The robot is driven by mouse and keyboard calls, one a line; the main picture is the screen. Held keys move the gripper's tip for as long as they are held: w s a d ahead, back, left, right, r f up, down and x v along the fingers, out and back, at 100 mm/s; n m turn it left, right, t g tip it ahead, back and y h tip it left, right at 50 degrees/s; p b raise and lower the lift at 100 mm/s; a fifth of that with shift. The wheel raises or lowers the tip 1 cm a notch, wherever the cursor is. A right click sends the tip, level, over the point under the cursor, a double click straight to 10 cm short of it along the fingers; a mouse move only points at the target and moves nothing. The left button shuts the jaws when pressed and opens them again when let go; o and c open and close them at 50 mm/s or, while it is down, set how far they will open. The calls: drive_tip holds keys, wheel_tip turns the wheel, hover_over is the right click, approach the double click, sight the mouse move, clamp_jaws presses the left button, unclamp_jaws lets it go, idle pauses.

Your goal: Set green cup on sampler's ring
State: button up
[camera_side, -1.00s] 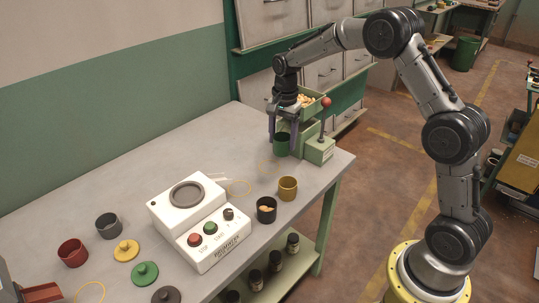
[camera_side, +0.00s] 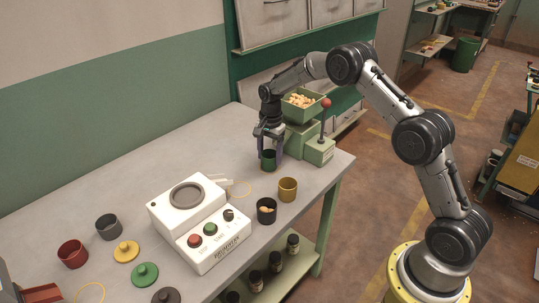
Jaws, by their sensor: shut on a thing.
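My gripper (camera_side: 268,156) is shut on the green cup (camera_side: 268,161), with a finger on each side of it. The cup is upright, in front of the green nut hopper (camera_side: 303,106). I cannot tell whether it touches the table or hangs just above it. The sampler (camera_side: 201,222) is a white box with buttons, to the left and nearer the camera. Its grey ring (camera_side: 186,195) on top is empty.
A black cup (camera_side: 266,212) with nuts in it and a yellow cup (camera_side: 288,190) stand right of the sampler. A red cup (camera_side: 73,254), a grey cup (camera_side: 108,227) and several knobbed lids lie to the left. A lever with a red ball (camera_side: 326,103) rises by the hopper.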

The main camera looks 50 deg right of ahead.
drive_tip(key=o, duration=1.5)
drive_tip(key=shift+f, duration=0.15)
drive_tip(key=shift+c, duration=0.2)
